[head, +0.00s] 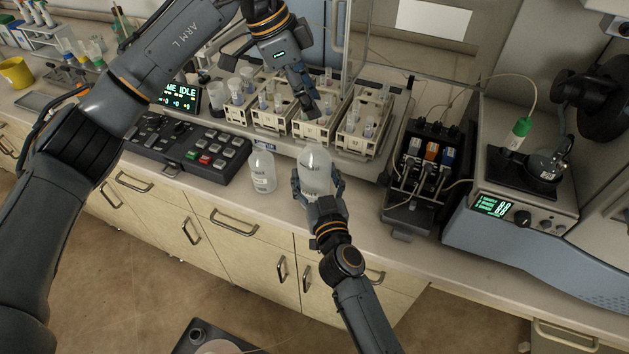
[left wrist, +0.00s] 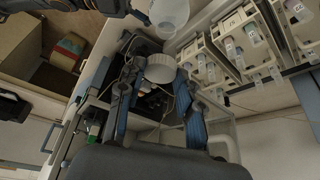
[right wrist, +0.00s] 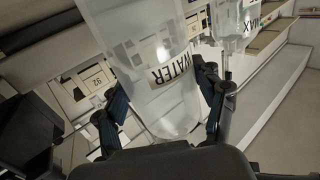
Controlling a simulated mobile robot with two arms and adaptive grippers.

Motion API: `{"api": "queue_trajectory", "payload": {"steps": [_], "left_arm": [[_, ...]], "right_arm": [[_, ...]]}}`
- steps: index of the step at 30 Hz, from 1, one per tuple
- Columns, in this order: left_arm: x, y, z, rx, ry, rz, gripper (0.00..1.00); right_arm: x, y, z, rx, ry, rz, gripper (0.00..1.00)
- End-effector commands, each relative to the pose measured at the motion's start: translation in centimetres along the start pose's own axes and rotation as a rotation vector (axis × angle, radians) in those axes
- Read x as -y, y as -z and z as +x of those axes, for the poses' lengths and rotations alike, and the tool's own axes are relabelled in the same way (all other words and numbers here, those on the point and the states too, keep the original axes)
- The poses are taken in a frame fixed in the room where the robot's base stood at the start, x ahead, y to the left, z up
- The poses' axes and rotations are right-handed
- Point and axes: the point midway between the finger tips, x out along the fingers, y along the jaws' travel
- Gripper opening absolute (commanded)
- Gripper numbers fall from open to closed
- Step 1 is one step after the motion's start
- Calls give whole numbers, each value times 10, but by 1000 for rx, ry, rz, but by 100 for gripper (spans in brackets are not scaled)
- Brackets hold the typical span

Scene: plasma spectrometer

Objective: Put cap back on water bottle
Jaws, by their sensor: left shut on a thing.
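The water bottle (head: 315,168) is a clear translucent bottle near the counter's front edge. My right gripper (head: 317,183) is shut around its body; the WATER label (right wrist: 170,68) shows between the fingers in the right wrist view. My left gripper (head: 309,105) is above and behind the bottle, tipped downward. In the left wrist view it is shut on a round white cap (left wrist: 160,68), apart from the bottle (left wrist: 168,14) at the top. Whether the bottle touches the counter is unclear.
A second clear bottle (head: 262,172) stands just left of the water bottle. Cream vial racks (head: 315,128) line the bench behind. A black keypad (head: 190,145) is on the left; a pump unit (head: 415,165) and an instrument with a green display (head: 510,200) are on the right.

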Motion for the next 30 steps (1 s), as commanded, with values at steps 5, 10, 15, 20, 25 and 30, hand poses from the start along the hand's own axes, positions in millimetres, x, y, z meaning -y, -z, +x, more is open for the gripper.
{"api": "queue_trajectory", "payload": {"steps": [5, 10, 15, 20, 25, 30], "left_arm": [[0, 0, 0, 0, 0, 0, 25], [0, -1, 2, 0, -1, 0, 25], [0, -9, 19, -4, -2, -3, 25], [1, -18, 41, -10, -3, -1, 25], [1, -19, 46, -14, -1, 0, 25], [1, -19, 45, -13, -1, 0, 25]], "right_arm": [[0, 0, 0, 0, 0, 0, 24], [0, 0, 0, 0, 0, 0, 10], [0, 0, 0, 0, 0, 0, 10], [0, 0, 0, 0, 0, 0, 10], [0, 0, 0, 0, 0, 0, 10], [0, 0, 0, 0, 0, 0, 10]]}}
